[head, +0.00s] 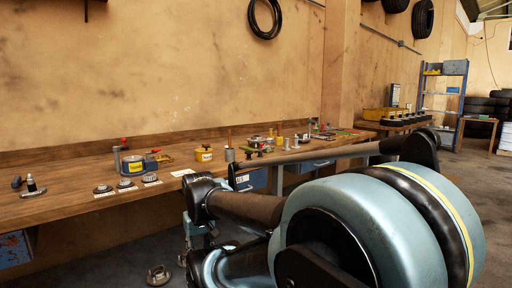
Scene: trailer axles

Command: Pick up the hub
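Three round metal flanged parts that look like hubs lie in a row on the left of the wooden workbench: a left one (102,189), a middle one (125,184) and a right one (150,178), each by a pale label. Another round flanged metal part with a central opening (158,275) lies on the floor in front of the bench. I cannot tell for sure which is the hub meant. My folded arm fills the right foreground; my gripper does not show.
The workbench (60,207) runs along the wall. It holds a yellow-labelled tin (133,165), a yellow container (204,154), a dark bottle (31,184) and several small tools. A blue shelf rack (444,90) and stacked tyres (481,107) stand far right.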

